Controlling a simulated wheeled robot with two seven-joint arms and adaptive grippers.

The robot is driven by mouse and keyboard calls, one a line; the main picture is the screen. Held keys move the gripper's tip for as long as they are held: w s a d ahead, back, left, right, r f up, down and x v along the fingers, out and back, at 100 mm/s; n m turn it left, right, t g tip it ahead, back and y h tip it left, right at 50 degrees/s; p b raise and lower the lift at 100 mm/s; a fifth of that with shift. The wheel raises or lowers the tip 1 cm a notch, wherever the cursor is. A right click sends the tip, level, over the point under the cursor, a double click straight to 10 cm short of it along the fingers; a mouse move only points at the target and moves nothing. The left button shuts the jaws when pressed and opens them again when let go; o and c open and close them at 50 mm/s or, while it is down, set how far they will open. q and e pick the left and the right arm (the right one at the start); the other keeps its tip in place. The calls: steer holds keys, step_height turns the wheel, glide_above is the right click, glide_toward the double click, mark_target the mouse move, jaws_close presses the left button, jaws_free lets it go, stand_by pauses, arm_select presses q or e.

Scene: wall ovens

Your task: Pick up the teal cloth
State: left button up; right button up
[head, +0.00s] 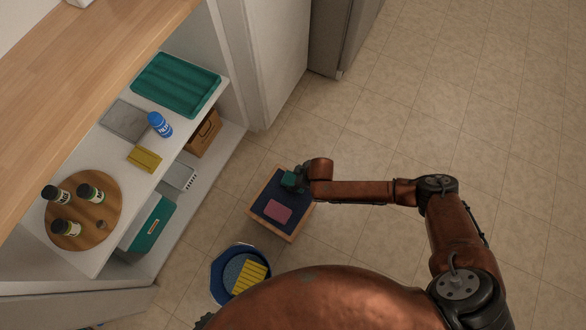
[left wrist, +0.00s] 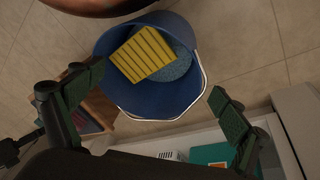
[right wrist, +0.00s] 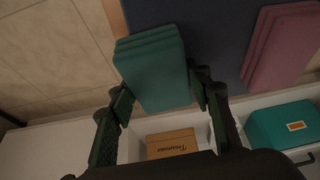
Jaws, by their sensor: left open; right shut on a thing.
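The folded teal cloth (right wrist: 155,65) is between the fingers of my right gripper (right wrist: 168,97) in the right wrist view. That gripper is shut on it. In the head view the teal cloth (head: 290,180) is at the far left end of my right arm, over the upper part of a wooden box with a dark blue top (head: 262,205). I cannot tell whether it touches that top. A folded pink cloth (head: 278,211) lies on the same top, apart from the teal one. My left gripper (left wrist: 155,105) is open and empty near the blue bucket (left wrist: 150,105).
The bucket (head: 217,277) holds a yellow ribbed item and a blue-grey round item. Floor on the right is clear.

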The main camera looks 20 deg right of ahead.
mark_target(288, 181)
steer(key=r+p, duration=0.2)
steer(key=r, duration=0.1)
steer(key=s+a+r, duration=0.1)
steer(key=r, duration=0.1)
steer(key=shift+r+p, duration=0.1)
steer(key=shift+p, duration=0.3)
arm_select(q)
steer(key=s+a+r+g+y+p, duration=0.1)
steer(key=s+a+r+g+p, duration=0.15)
steer(key=s+a+r, duration=0.3)
steer(key=s+a+f+p, duration=0.2)
steer(key=s+f, duration=0.1)
steer(key=f, duration=0.6)
steer(key=s+a+f+y+p, duration=0.1)
steer(key=s+f+p, duration=0.2)
steer(key=f, duration=0.6)
steer(key=shift+s+a+f, duration=0.2)
steer(key=shift+a+f, duration=0.15)
arm_select(e)
steer(key=s+a+r, duration=0.6)
steer(key=s+r, duration=0.2)
steer(key=s, duration=0.3)
steer(key=shift+a, duration=0.25)
arm_select(q)
steer(key=shift+g, duration=0.25)
